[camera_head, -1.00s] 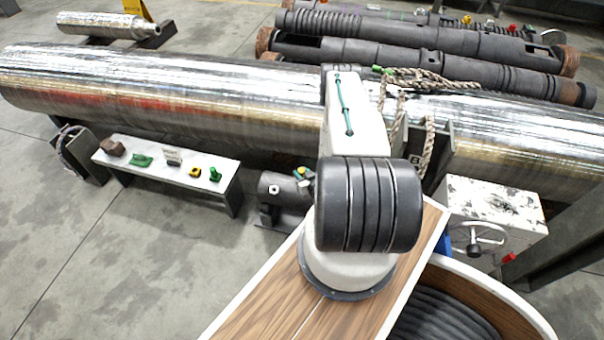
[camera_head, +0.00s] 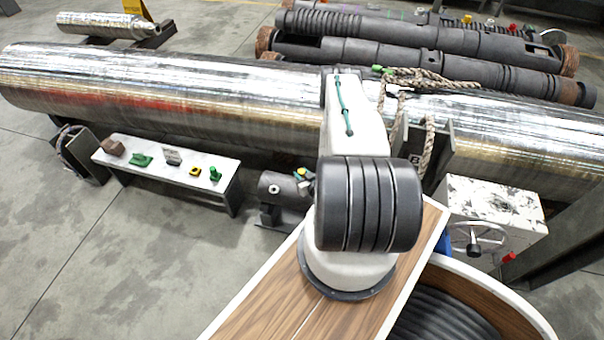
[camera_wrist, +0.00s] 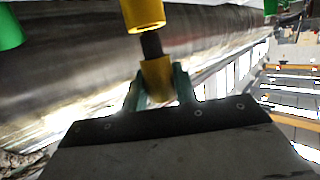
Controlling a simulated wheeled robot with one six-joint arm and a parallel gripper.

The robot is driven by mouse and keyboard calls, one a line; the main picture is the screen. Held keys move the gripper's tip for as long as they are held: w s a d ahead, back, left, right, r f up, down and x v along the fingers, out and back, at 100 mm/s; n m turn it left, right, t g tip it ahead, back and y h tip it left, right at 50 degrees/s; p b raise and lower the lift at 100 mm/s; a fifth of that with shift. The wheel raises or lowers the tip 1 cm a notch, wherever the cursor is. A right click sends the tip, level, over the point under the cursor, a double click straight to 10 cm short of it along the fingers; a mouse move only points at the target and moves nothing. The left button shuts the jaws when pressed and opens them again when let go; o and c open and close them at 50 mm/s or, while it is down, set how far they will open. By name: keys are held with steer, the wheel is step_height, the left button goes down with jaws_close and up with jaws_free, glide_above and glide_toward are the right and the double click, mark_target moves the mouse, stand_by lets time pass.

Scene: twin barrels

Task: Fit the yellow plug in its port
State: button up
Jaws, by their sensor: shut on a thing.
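In the wrist view, my gripper (camera_wrist: 158,86) is shut on the yellow plug (camera_wrist: 156,70), with its greenish fingers on either side. A dark shaft (camera_wrist: 151,43) extends from the plug up to a yellow cylinder (camera_wrist: 142,13) at the top edge, which looks like the port. The shaft's end meets the cylinder's lower rim; I cannot tell whether it is inside. In the head view my arm hides most of the gripper. A small yellow piece (camera_head: 301,172) shows just left of the arm, above a grey fixture (camera_head: 279,192).
A long shiny pipe (camera_head: 180,100) runs behind the arm. A low white bench (camera_head: 210,188) at left carries several small blocks and fittings. A rope (camera_head: 428,150) hangs over the pipe. A white box with a handwheel (camera_head: 495,207) stands at right. Green pieces (camera_wrist: 8,28) show in the wrist view.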

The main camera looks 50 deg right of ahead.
steer(key=shift+f, duration=1.4)
steer(key=o, duration=1.1)
steer(key=v, duration=0.7)
steer(key=shift+s, duration=0.4)
steer(key=shift+r, duration=0.1)
